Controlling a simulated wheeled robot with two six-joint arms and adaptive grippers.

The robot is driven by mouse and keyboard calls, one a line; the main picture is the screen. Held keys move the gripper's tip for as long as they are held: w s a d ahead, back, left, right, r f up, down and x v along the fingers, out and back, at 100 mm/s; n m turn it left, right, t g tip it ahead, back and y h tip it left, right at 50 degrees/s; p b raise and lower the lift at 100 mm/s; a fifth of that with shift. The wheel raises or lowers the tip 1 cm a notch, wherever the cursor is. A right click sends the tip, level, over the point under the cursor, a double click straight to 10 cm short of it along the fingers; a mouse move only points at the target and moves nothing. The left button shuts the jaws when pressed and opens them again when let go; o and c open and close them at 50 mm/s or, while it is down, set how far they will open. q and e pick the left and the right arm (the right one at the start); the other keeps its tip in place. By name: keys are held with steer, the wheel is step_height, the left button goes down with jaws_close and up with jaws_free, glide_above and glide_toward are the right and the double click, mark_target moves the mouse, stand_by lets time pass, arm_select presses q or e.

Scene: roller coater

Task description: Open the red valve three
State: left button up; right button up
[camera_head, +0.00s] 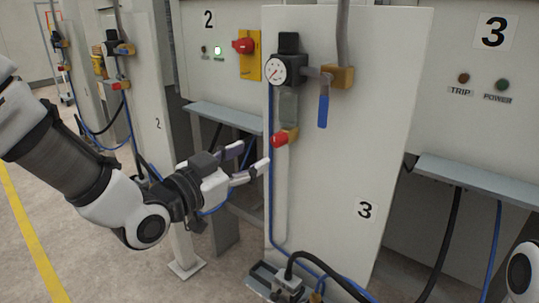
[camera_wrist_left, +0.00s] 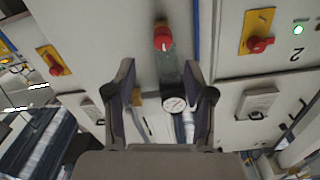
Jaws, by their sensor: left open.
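The red valve (camera_head: 279,140) is a red knob on a brass body, on the panel marked 3 below a round gauge. In the left wrist view, which is upside down, the red valve (camera_wrist_left: 162,38) lies just beyond the fingertips, roughly in line with the gap between them. My left gripper (camera_head: 252,158) is open and empty. In the head view its fingers point right at the panel's left edge, left of and slightly below the knob, apart from it. It also shows in the left wrist view (camera_wrist_left: 160,76). My right gripper is out of view.
Above the knob are the gauge (camera_head: 276,70) and a blue lever (camera_head: 323,110) hanging down from a brass fitting. A red switch (camera_head: 245,45) on a yellow plate is at the upper left. A grey shelf (camera_head: 225,116) juts out behind the gripper. Blue hoses run low.

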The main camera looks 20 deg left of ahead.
mark_target(275, 142)
arm_select(q)
steer(key=p+x, duration=0.7)
steer(key=x, duration=0.1)
steer(key=shift+w+a, duration=0.15)
steer(key=shift+c, duration=0.3)
jaws_close()
